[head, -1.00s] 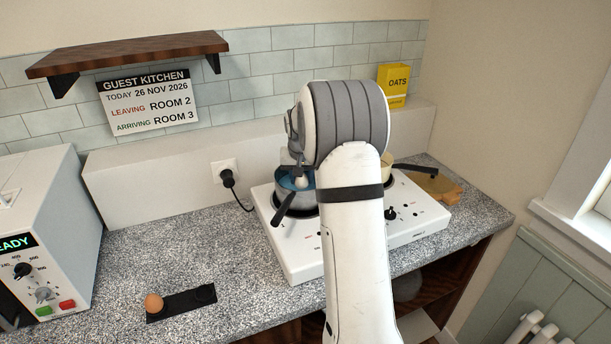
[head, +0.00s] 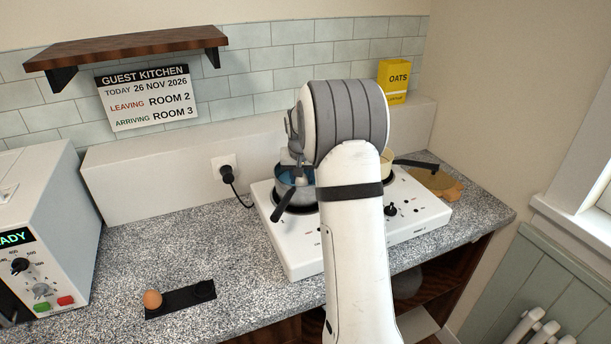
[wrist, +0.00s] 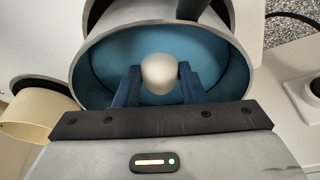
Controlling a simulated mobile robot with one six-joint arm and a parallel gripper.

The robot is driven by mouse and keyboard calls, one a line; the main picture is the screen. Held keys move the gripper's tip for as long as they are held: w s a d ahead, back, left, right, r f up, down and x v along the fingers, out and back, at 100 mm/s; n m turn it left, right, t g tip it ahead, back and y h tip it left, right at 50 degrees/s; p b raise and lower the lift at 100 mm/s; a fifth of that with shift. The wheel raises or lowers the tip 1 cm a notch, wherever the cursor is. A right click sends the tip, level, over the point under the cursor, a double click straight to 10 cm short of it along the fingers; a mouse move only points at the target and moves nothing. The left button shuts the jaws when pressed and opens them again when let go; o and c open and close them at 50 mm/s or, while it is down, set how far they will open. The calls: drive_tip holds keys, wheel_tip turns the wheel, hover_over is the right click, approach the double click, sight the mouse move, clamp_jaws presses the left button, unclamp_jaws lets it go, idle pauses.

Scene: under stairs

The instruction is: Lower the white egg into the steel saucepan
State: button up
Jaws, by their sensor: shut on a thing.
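The white egg (wrist: 158,75) is held between the blue fingers of my gripper (wrist: 158,80) in the wrist view. My gripper is shut on it. Behind the egg is the round mouth of the steel saucepan (wrist: 98,38), with blue inside. The egg appears within the rim's outline; I cannot tell whether it touches the blue contents or the bottom. In the head view the saucepan (head: 302,201) stands on the left plate of the white hob, its dark handle pointing toward the front. My arm hides part of the pan there, and the egg is not clearly visible.
A cream pan (wrist: 40,108) stands beside the saucepan on the white hob (head: 290,255). A brown egg (head: 152,299) sits in a black holder (head: 180,302) on the counter at front left. A white appliance (head: 40,230) stands at the left.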

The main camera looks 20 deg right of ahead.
drive_tip(key=shift+f+b, duration=0.4)
drive_tip(key=shift+f, duration=0.2)
idle(0.3)
drive_tip(key=o, duration=1.1)
drive_tip(key=shift+c, duration=0.2)
drive_tip(key=shift+r, duration=0.1)
drive_tip(key=b+v, duration=0.1)
drive_tip(key=v, duration=0.7)
drive_tip(key=s+a+r+n, duration=0.35)
drive_tip(key=s+a, duration=0.75)
drive_tip(key=s, duration=0.5)
drive_tip(key=s+a+f, duration=0.2)
drive_tip(key=s+a, duration=0.1)
drive_tip(key=s, duration=0.6)
drive_tip(key=s+a+f+n+y, duration=0.1)
drive_tip(key=s+a+f, duration=0.1)
drive_tip(key=s, duration=0.7)
drive_tip(key=shift+a, duration=0.55)
